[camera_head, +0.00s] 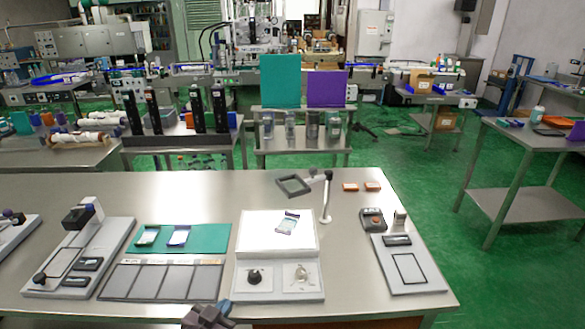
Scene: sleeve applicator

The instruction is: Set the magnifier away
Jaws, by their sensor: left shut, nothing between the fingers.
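The magnifier (294,186) is a dark, roughly square frame on a jointed arm, held up by a thin pale post (326,203) on the steel bench. My left gripper (212,312) shows at the bottom edge, below the grey panels and well in front of the magnifier. It is shut and empty, touching nothing that I can see. My right gripper is not in view.
A green mat (208,238) with two pouches lies left of the light panel, behind a tray of grey panels (150,282). Devices stand at left (100,250) and right (410,265). Two small orange boxes (350,187) lie behind the post. The bench's back left is clear.

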